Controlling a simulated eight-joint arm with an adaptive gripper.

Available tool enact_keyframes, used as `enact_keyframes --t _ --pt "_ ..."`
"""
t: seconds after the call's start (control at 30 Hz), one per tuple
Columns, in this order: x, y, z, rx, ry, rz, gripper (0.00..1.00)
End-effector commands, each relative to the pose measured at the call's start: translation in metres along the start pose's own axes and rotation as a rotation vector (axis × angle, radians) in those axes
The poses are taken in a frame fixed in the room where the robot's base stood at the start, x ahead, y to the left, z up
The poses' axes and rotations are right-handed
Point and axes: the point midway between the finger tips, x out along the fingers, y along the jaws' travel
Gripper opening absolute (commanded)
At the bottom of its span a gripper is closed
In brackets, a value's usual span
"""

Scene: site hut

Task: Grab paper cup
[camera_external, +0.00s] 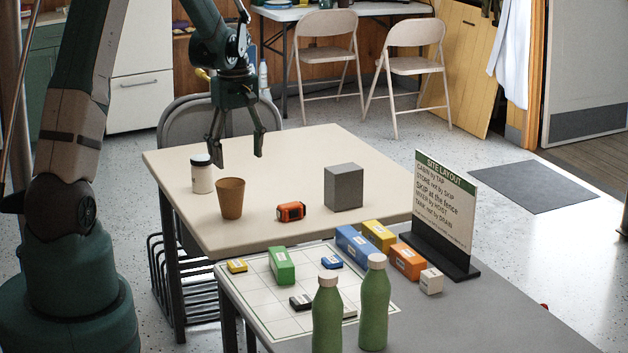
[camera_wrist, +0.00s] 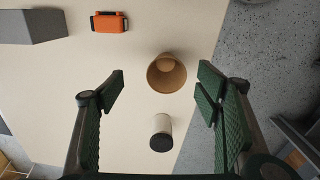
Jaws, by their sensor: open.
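A brown paper cup (camera_external: 230,198) stands upright on the beige table (camera_external: 290,150), near its left front part. In the wrist view the cup (camera_wrist: 166,73) shows from above, with its open mouth toward the camera and nothing visible inside. My gripper (camera_external: 238,162) is open and empty, above the table and higher than the cup. In the wrist view my gripper (camera_wrist: 160,88) has its two green fingers spread on either side, with the cup in the gap between them in the picture. The cup is apart from both fingers.
A white jar with a dark lid (camera_external: 201,174) stands close behind the cup. An orange device (camera_external: 291,211) and a grey block (camera_external: 343,187) are to the right. A grey table with green bottles (camera_external: 375,305), small boxes and a sign (camera_external: 446,205) adjoins in front.

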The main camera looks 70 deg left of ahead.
Motion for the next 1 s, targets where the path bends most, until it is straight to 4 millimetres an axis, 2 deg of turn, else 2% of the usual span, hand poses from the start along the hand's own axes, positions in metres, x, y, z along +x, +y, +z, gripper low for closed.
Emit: enact_keyframes --t 0.1,0.3,0.67,1.0 --pt "0.015 -0.006 -0.017 -0.044 -0.009 -0.012 0.64" --pt "0.025 -0.01 -0.027 -0.074 -0.016 -0.02 0.64" --pt "0.026 -0.011 -0.027 -0.075 -0.016 -0.021 0.64" --pt "0.048 -0.011 -0.027 -0.075 -0.016 -0.021 0.64"
